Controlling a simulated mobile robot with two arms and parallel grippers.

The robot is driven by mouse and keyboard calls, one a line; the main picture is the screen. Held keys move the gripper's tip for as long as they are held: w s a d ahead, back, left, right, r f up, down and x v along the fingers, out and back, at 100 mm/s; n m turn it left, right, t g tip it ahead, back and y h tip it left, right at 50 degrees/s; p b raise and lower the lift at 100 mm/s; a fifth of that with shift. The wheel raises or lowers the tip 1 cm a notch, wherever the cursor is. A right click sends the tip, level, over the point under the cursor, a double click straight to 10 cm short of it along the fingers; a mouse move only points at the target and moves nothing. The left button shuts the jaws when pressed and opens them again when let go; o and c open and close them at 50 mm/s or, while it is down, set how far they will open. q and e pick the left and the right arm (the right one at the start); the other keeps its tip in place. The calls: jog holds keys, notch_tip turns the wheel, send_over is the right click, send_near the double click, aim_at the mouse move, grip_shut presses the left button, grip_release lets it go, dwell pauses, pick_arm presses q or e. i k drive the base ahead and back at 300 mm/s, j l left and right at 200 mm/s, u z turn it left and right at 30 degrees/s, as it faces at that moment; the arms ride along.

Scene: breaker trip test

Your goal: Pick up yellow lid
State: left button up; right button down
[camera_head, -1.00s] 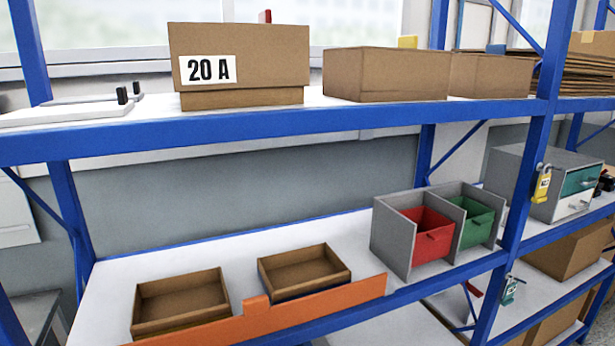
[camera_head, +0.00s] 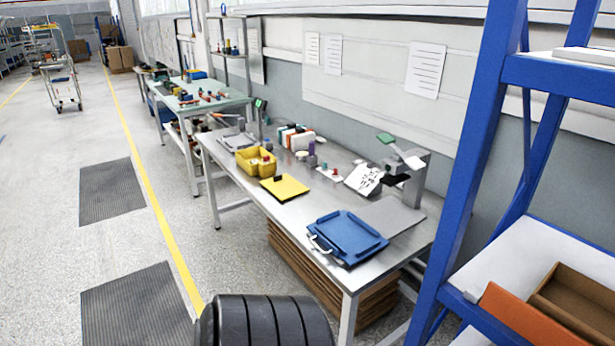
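A flat yellow panel (camera_head: 285,188) with a small black piece at its back left edge lies on the metal workbench (camera_head: 300,212); it looks like the yellow lid. A yellow open box (camera_head: 257,163) stands just behind it with small items inside, one of them red. Neither of my grippers is in view.
A blue tray-like case (camera_head: 346,236) lies at the bench's near end, beside a grey press-like device (camera_head: 405,178). Blue shelving (camera_head: 480,150) stands close on the right, with an orange-edged shelf. The floor left of the bench is open, with dark mats (camera_head: 112,190).

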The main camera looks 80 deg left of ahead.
aim_at(283, 186)
jog(key=u, duration=2.6)
